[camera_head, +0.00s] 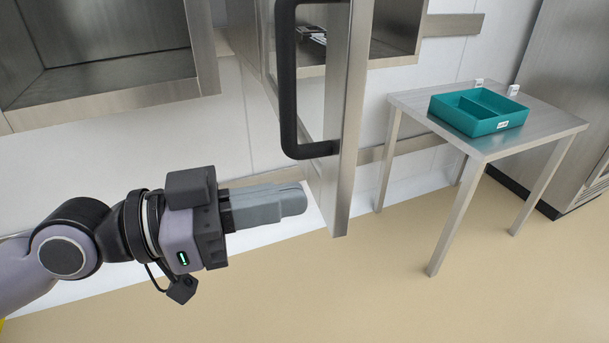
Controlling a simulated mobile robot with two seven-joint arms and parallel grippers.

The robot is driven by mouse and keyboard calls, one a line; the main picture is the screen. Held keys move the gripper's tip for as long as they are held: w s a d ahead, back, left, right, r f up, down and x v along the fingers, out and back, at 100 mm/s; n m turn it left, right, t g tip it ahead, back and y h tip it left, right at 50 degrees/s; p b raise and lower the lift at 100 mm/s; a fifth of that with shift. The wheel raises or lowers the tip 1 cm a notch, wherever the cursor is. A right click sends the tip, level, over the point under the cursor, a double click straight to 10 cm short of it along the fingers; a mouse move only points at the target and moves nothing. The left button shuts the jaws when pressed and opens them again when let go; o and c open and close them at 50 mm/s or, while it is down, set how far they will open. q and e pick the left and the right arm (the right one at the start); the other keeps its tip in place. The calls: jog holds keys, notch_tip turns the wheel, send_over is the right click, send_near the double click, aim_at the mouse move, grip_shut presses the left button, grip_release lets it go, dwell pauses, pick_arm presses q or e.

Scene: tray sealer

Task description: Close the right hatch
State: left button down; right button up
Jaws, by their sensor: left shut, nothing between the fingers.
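The right hatch (349,110) is a tall steel door panel, standing open and seen almost edge-on in the middle of the view. Its black handle (286,80) is on the panel's left side. The steel cabinet opening (398,62) shows behind and to the right of the panel. My left gripper (303,199) is shut and empty, pointing right. Its fingertips are just left of the panel's lower part, below the handle; I cannot tell whether they touch the panel. My right gripper is not in view.
A steel table (480,146) stands at the right with a teal divided tray (459,121) on it. Another open steel compartment (110,103) is at the upper left. A tall steel cabinet (565,90) is at the far right. The beige floor in front is clear.

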aim_at(334, 191)
pick_arm(q)
jog(key=shift+w+d+p, duration=0.15)
jog(key=shift+d+p, duration=0.15)
jog(key=shift+d, duration=0.4)
jog(key=shift+w+d+p, duration=0.15)
jog(key=shift+d+p, duration=0.1)
jog(key=shift+d, duration=0.45)
jog(key=shift+d, duration=0.1)
